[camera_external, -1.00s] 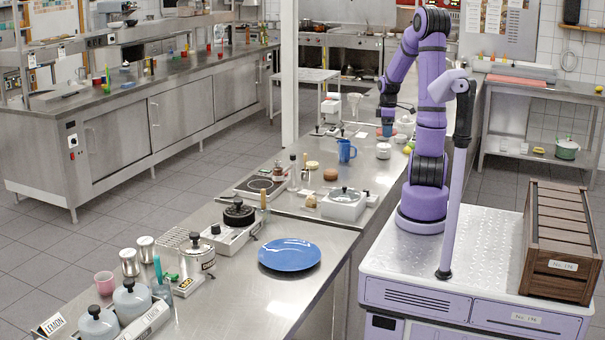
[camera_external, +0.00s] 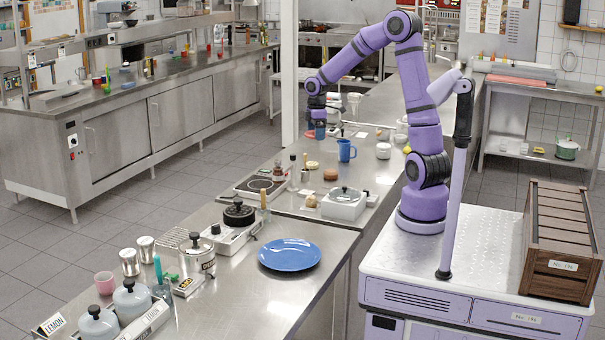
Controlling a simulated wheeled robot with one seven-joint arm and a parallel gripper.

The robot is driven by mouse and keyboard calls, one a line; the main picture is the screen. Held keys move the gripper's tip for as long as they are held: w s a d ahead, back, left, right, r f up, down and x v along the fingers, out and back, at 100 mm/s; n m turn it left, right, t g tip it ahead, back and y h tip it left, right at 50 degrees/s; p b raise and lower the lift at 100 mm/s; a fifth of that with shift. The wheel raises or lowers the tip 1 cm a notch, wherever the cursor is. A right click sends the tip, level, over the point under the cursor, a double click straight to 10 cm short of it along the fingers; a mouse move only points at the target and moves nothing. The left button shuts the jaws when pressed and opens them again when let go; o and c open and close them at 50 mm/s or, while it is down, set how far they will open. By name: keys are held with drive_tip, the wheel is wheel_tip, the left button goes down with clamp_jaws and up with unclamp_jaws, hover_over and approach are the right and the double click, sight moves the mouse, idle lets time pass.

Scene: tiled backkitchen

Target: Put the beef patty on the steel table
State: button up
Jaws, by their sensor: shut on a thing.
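My gripper (camera_external: 319,132) is above the far left part of the long steel table (camera_external: 225,305), left of a blue mug. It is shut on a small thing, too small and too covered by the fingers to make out. A brown round piece (camera_external: 330,174) lies on the table in front of the mug, with a paler tan round piece (camera_external: 312,165) just behind it to the left. I cannot tell whether the brown piece or the held thing is the beef patty.
The blue mug (camera_external: 346,151) stands close to the right of my gripper. A hotplate (camera_external: 262,187), a white scale-like box (camera_external: 344,204) and a blue plate (camera_external: 289,254) are nearer. Small items stand behind the mug. Bare steel lies around the blue plate.

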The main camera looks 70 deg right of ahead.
drive_tip(key=w+a+n, duration=0.2)
drive_tip(key=w+a, duration=0.2)
drive_tip(key=a, duration=0.8)
drive_tip(key=w+a+n, duration=0.1)
drive_tip(key=w+a, duration=0.3)
drive_tip(key=a, duration=0.7)
drive_tip(key=s+a+n, duration=0.2)
drive_tip(key=a, duration=1.1)
drive_tip(key=s+a+n, duration=0.1)
drive_tip(key=s+a, duration=0.2)
drive_tip(key=a, duration=1)
drive_tip(key=s+a+f+n, duration=0.1)
drive_tip(key=s+a+n, duration=0.1)
drive_tip(key=s+a, duration=0.9)
drive_tip(key=s+a+n, duration=0.2)
drive_tip(key=s+a, duration=0.6)
drive_tip(key=a, duration=0.5)
drive_tip(key=f, duration=1.7)
drive_tip(key=shift+s+a+f, duration=0.1)
drive_tip(key=shift+s+f, duration=0.15)
drive_tip(key=shift+f, duration=0.1)
drive_tip(key=shift+w+a+f, duration=0.15)
drive_tip(key=shift+f, duration=0.1)
hover_over(210, 320)
drive_tip(key=shift+f, duration=2.5)
